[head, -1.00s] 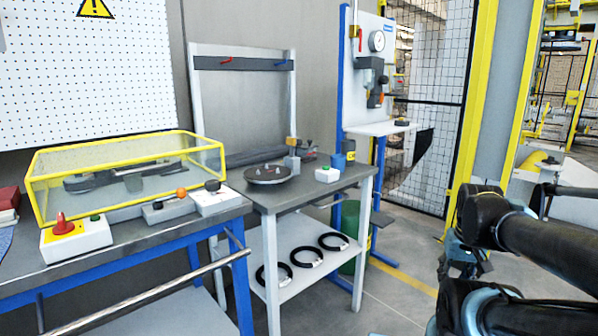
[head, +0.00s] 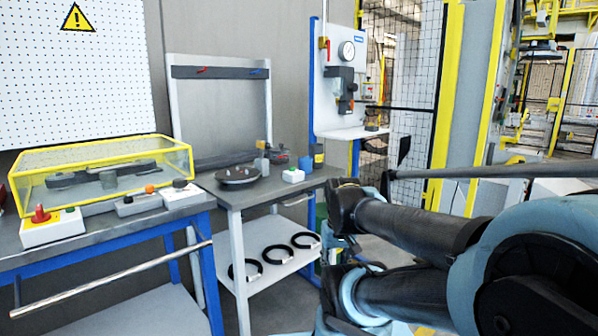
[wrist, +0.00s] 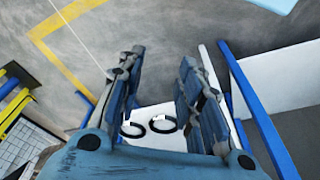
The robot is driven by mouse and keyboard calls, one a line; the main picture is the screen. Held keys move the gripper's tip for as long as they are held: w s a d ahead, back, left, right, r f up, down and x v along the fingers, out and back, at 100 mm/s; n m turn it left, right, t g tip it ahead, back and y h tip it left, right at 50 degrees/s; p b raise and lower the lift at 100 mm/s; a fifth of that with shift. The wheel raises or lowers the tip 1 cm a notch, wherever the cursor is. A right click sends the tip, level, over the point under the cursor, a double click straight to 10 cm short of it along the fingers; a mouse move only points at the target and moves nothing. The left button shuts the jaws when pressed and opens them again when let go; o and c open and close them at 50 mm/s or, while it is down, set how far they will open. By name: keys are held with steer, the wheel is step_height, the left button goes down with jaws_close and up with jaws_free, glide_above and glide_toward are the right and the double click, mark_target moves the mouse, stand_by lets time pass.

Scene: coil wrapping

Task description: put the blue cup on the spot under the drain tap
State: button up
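The wall panel (head: 335,75) carries a gauge and a dark filter unit (head: 342,88) above a white shelf (head: 348,133). The drain tap and the spot under it are too small to make out. My gripper (wrist: 160,58) shows in the wrist view with its two fingers apart and nothing between them, above the floor. In the head view my arm fills the lower right, and the fingers cannot be made out.
A yellow-framed clear case (head: 105,175) is on the left bench. A mesh fence (head: 402,70) stands beyond the panel.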

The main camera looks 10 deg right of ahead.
steer(key=shift+o, duration=0.6)
steer(key=o, duration=0.5)
steer(key=shift+s+a+r, duration=0.1)
steer(key=shift+s+r, duration=0.1)
steer(key=shift+s, duration=0.05)
steer(key=o, duration=0.4)
steer(key=shift+w+a+r, duration=0.1)
steer(key=shift+a+r, duration=0.1)
steer(key=shift+r, duration=0.15)
steer(key=shift+o, duration=0.3)
steer(key=w+a+r+n+t+y, duration=0.1)
steer(key=w+r, duration=0.1)
steer(key=w, duration=0.2)
steer(key=w+a+r+n+y, duration=0.1)
steer(key=w+a+r, duration=0.1)
steer(key=w, duration=0.3)
steer(key=shift+a+r+t+y, duration=0.25)
steer(key=shift+a+t+y, duration=0.05)
steer(key=shift+t+y, duration=0.1)
steer(key=n+t+y, duration=0.3)
steer(key=t, duration=0.6)
glide_toward(310, 162)
steer(key=x, duration=0.8)
steer(key=shift+w+a+f, duration=0.15)
steer(key=shift+w+f, duration=0.05)
steer(key=shift+w, duration=0.05)
steer(key=shift+f+x, duration=0.15)
steer(key=shift+x, duration=1.15)
steer(key=shift+f+x, duration=0.15)
steer(key=shift+x, duration=1.15)
